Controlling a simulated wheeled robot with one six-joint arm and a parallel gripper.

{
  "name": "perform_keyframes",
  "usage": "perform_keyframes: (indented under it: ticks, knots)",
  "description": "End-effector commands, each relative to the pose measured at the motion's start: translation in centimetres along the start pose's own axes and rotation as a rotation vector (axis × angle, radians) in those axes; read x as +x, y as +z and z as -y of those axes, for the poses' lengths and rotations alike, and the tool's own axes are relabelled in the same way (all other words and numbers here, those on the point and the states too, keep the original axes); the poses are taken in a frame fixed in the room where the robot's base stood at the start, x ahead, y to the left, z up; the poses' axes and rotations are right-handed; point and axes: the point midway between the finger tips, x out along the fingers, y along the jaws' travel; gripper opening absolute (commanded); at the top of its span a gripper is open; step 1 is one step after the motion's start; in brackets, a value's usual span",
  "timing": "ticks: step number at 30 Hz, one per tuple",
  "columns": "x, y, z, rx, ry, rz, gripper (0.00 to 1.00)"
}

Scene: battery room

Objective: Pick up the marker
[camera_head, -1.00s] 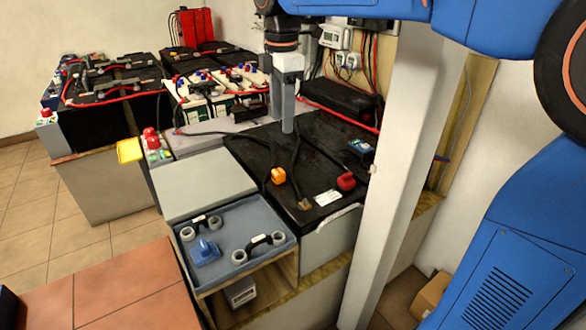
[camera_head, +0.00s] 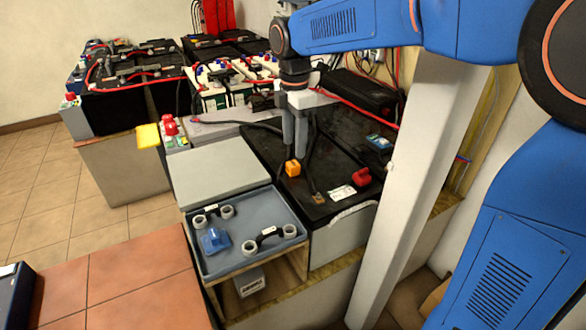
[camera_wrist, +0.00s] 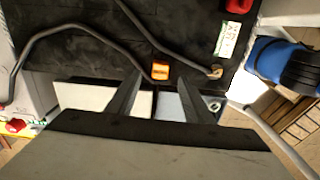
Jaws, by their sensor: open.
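No pen-like marker can be made out. A small orange block (camera_head: 293,168) sits on top of the black battery (camera_head: 262,150), near its left front. A red piece (camera_head: 362,177) is at the battery's front right. My gripper (camera_head: 295,153) points down over the battery, open and empty, with its fingertips close to the orange block. In the wrist view the orange block (camera_wrist: 160,70) shows between the tips of my gripper (camera_wrist: 158,76). I cannot tell whether the fingers touch the block.
A blue-grey tray (camera_head: 242,270) with a blue piece (camera_head: 214,241) and two black handles with grey rings stands in front left. A grey box top (camera_head: 218,170) is behind it. Black cables cross the battery. A white post (camera_head: 410,190) stands to the right.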

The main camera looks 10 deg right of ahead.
Motion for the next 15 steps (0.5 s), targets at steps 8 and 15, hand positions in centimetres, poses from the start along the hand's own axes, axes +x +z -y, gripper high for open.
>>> perform_keyframes:
  ticks: [8, 15]
  knots:
    - [1.9, 0.0, 0.1, 0.000, -0.002, 0.000, 0.47]
    - [5.0, 0.0, 0.1, 0.000, -0.002, 0.000, 0.47]
